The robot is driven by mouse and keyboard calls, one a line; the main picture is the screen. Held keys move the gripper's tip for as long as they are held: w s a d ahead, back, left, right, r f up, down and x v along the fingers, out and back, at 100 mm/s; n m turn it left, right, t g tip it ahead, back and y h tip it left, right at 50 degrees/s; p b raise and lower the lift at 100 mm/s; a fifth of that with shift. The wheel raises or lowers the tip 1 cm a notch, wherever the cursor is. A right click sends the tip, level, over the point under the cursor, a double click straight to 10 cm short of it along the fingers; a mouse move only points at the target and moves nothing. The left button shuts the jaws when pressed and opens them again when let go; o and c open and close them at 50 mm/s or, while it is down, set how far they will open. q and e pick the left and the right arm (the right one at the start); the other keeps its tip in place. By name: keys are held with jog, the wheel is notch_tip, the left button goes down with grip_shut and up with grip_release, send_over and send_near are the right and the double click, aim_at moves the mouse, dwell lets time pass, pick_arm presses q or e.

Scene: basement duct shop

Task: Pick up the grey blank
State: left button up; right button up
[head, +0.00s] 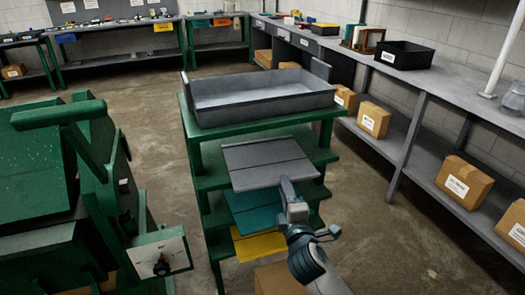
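The grey blank (262,160) is a flat sheet with lines across it. It lies at the upper open shelf of the green rack (189,134), under the top, and sticks out at the front. My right gripper (287,184) is at the front edge of the grey blank, right of its middle, and overlaps that edge in the picture. Its fingers are seen nearly edge-on, so I cannot tell whether they are open or shut on the sheet. My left gripper is not in view.
A teal sheet (256,212) and a yellow sheet (260,245) stick out from lower shelves. A grey tray (265,99) stands on the rack's top. A green machine (80,180) is at left. A long bench (440,85) with boxes runs along the right.

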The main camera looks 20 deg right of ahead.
jog(key=shift+x, duration=1.9)
jog(key=shift+r, duration=0.2)
jog(key=shift+c, duration=0.3)
